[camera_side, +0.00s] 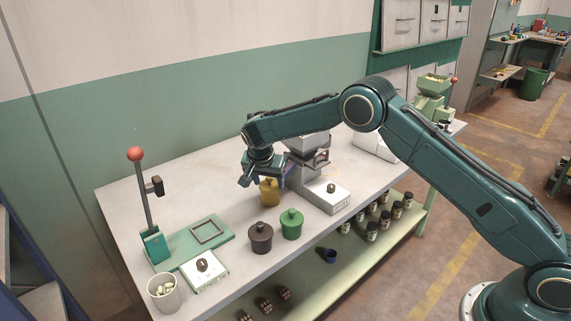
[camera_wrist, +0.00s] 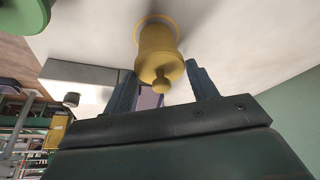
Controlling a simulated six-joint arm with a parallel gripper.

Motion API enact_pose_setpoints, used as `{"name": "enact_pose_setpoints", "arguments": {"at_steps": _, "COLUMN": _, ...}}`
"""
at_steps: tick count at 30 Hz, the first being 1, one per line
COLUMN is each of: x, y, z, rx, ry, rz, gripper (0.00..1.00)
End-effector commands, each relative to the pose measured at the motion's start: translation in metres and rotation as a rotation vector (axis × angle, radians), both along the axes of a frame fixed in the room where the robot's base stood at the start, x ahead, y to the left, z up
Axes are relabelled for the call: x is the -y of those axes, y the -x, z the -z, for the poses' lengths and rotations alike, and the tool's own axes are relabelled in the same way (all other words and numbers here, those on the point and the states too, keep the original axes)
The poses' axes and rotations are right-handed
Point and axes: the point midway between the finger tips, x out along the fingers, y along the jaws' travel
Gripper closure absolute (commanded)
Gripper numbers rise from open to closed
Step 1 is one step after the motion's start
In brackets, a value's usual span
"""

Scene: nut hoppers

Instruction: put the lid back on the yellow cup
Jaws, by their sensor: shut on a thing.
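The yellow cup (camera_side: 270,193) stands on the bench below my gripper (camera_side: 256,180). In the wrist view the yellow cup (camera_wrist: 157,36) shows with its yellow lid (camera_wrist: 158,69) and round knob towards the camera. My gripper's fingers (camera_wrist: 160,72) lie on either side of the lid, and the gripper is shut on it. The lid lines up with the cup's body. I cannot tell whether it rests fully on the rim or sits slightly above it.
A green lidded cup (camera_side: 291,225) and a dark brown lidded cup (camera_side: 260,238) stand nearer the front edge. A white scale (camera_side: 326,196) is to the right. A green lever press (camera_side: 153,245) and a white bin of nuts (camera_side: 163,293) stand at left.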

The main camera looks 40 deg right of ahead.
Motion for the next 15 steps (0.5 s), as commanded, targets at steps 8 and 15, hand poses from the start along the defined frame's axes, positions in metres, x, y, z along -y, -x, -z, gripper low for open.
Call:
{"name": "enact_pose_setpoints", "arguments": {"at_steps": 8, "x": 0.0000, "y": -0.0001, "z": 0.0001, "rx": 0.000, "ry": 0.000, "rz": 0.000, "gripper": 0.64}}
{"name": "enact_pose_setpoints", "arguments": {"at_steps": 15, "x": 0.0000, "y": -0.0001, "z": 0.0001, "rx": 0.000, "ry": 0.000, "rz": 0.000, "gripper": 0.36}}
